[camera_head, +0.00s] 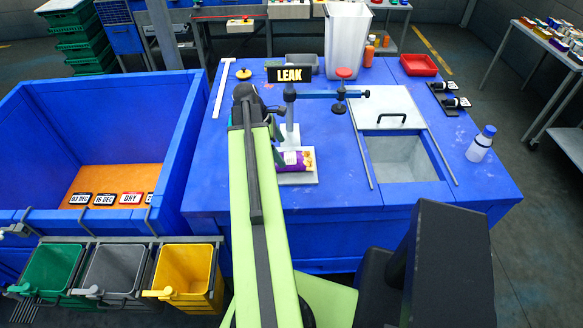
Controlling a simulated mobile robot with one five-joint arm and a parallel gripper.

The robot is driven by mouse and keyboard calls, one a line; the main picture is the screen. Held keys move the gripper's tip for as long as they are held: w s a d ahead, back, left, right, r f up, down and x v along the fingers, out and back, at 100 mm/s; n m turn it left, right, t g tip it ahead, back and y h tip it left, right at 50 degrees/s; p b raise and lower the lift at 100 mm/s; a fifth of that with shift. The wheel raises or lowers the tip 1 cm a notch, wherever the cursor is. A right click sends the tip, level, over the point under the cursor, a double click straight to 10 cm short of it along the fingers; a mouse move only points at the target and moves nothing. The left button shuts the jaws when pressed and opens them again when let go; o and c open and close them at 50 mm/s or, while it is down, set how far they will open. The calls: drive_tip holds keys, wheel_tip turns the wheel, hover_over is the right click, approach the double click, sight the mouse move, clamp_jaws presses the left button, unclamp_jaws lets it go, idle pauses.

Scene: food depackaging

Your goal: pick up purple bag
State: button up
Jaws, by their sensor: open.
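The purple bag (301,161), with a yellow and white part, lies on a pale plate (298,179) at the base of the LEAK stand on the blue table. My arm reaches away over the table and hides the bag's left side. My gripper (277,146) is open, just left of and close to the bag; its fingers are partly hidden behind my arm. I cannot tell whether they touch the bag.
The LEAK stand (289,74) and its blue side arm rise behind the bag. A blue bin (110,115) and green, grey and yellow tubs (187,269) stand left.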

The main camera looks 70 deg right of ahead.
sight(285, 157)
drive_tip(key=b+x, duration=0.5)
drive_tip(key=shift+f, duration=0.25)
drive_tip(key=shift+r, duration=0.2)
drive_tip(key=c, duration=1.3)
